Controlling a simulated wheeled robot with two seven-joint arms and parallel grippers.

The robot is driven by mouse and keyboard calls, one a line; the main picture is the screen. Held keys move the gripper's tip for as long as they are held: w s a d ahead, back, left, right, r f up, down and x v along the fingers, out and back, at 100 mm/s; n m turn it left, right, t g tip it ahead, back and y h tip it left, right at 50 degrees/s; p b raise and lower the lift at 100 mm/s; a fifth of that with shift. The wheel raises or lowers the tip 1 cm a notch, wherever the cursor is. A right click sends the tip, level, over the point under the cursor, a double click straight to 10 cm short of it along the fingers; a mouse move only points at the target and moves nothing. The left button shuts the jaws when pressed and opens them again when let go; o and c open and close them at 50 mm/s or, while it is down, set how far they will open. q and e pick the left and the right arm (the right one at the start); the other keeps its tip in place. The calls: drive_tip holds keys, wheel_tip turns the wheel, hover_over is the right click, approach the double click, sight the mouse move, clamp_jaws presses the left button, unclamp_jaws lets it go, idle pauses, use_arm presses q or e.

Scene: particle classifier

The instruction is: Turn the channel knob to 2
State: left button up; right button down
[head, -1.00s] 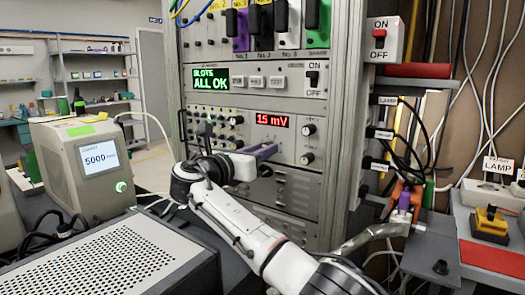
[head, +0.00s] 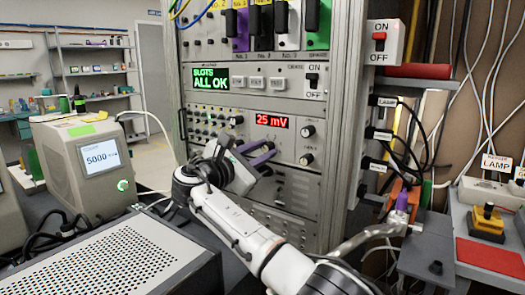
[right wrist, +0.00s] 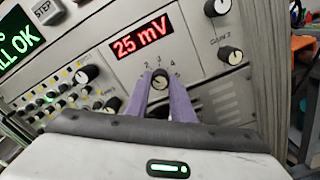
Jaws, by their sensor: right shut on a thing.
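The channel knob (right wrist: 160,82) is a small round dial on the rack panel below the red display, with small numbers around its upper side. In the right wrist view the purple fingers of my right gripper (right wrist: 161,78) are shut on it, one on each side. I cannot read for sure which number its mark points to. The red display (right wrist: 141,36) reads 25 mV; it also shows in the head view (head: 271,121). In the head view my right gripper (head: 269,152) is tilted against the panel and hides the knob. My left gripper is out of view.
Other black knobs (head: 307,130) sit right of the display. A green screen (head: 210,79) above reads ALL OK. A field of small knobs and sockets (right wrist: 58,98) lies left of my fingers. A perforated box (head: 110,260) and a beige unit (head: 85,160) stand at the left.

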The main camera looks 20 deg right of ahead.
drive_tip(key=shift+f+m, duration=0.1)
drive_tip(key=shift+m, duration=0.5)
drive_tip(key=c, duration=1.7)
unclamp_jaws()
drive_tip(key=shift+o, duration=0.8)
drive_tip(key=v, duration=1)
drive_tip(key=shift+s, duration=0.2)
drive_tip(key=shift+a, duration=0.15)
